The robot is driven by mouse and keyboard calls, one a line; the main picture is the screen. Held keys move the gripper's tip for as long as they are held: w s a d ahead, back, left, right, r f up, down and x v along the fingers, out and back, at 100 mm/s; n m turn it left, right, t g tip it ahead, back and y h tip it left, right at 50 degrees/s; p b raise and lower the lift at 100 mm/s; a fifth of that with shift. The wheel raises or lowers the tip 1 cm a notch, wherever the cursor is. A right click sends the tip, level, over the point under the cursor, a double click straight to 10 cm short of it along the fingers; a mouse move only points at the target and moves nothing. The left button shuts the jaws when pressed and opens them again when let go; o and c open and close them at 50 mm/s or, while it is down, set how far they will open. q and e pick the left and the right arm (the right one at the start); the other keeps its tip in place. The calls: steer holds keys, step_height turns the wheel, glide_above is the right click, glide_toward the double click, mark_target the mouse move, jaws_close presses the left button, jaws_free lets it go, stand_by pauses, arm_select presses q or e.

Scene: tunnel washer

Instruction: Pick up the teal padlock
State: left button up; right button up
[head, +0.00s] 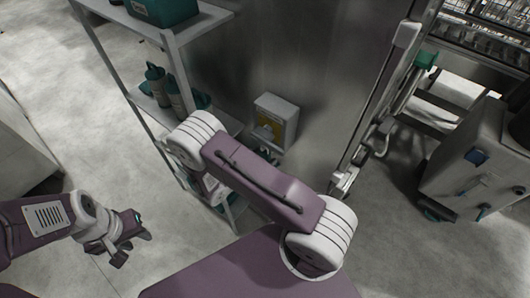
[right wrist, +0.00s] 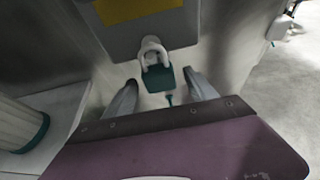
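The teal padlock (right wrist: 158,79) hangs by its pale shackle (right wrist: 153,50) from the underside of a grey box (right wrist: 150,30) in the right wrist view. My right gripper (right wrist: 162,84) is open. Its two fingers lie to the left and right of the padlock, with gaps between them and its body, and nothing is held. In the head view the box (head: 277,120) is on the metal wall; my right arm hides most of the right gripper and the padlock cannot be made out clearly. My left gripper (head: 130,243) is low at the left, far from the padlock; its opening is unclear.
A metal shelf rack (head: 194,26) with teal bottles (head: 157,84) and a teal bin (head: 160,9) stands left of the box. A metal wall (head: 310,60) backs the box. A grey machine (head: 470,165) stands at the right. Floor between is clear.

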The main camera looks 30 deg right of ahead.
steer(key=shift+a, duration=0.25)
steer(key=c, duration=1)
steer(key=shift+r, duration=0.1)
jaws_close()
steer(key=shift+s+d, duration=0.1)
steer(key=shift+d, duration=0.05)
steer(key=shift+r, duration=0.1)
